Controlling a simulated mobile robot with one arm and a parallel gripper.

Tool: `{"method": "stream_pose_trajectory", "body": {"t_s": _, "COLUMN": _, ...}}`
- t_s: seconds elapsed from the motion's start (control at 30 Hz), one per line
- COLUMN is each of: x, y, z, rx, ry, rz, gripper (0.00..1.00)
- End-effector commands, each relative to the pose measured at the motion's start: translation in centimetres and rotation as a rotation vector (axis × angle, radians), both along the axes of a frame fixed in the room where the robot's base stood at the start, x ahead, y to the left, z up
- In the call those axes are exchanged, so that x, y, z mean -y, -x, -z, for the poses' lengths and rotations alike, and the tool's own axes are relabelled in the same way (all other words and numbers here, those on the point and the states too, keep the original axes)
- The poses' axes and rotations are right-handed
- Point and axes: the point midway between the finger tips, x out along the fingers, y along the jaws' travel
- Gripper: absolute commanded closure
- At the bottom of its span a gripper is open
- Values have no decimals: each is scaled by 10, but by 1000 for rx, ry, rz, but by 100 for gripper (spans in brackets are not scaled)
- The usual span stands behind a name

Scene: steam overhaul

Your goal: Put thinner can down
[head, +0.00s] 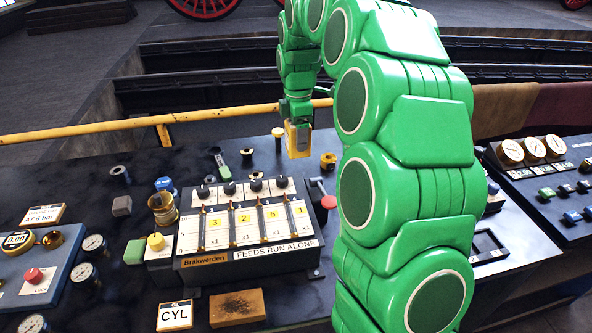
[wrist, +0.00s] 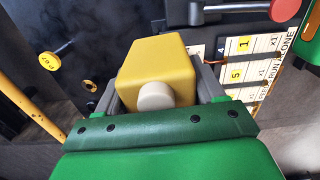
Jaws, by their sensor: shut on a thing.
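The thinner can (wrist: 158,62) is a yellow, box-shaped can with a round whitish cap in the wrist view. My gripper (wrist: 160,84) is shut on it, with one grey finger on each side. In the head view the can (head: 293,142) shows as a small yellow block under my gripper (head: 298,128), near the back of the dark bench (head: 100,215). I cannot tell whether its base touches the bench.
A control box (head: 245,230) with knobs and number cards stands in front of the can. A brass fitting (head: 328,161) and a yellow-topped post (head: 278,134) stand close beside it. A yellow rail (head: 80,131) runs behind the bench. A red-knobbed lever (head: 328,202) is nearby.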

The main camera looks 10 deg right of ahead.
Motion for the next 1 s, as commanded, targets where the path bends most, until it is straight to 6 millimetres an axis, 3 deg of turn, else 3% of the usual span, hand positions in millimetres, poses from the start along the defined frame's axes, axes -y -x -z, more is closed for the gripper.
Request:
{"method": "stream_pose_trajectory", "body": {"t_s": 0.2, "x": 21, "y": -6, "z": 1, "rx": 1, "ry": 0, "rz": 51, "gripper": 74}}
{"method": "stream_pose_trajectory", "body": {"t_s": 0.73, "x": 20, "y": -7, "z": 50, "rx": 2, "ry": 0, "rz": 49, "gripper": 74}}
{"method": "stream_pose_trajectory", "body": {"t_s": 1.0, "x": 21, "y": -32, "z": 63, "rx": 3, "ry": 1, "rz": 49, "gripper": 74}}
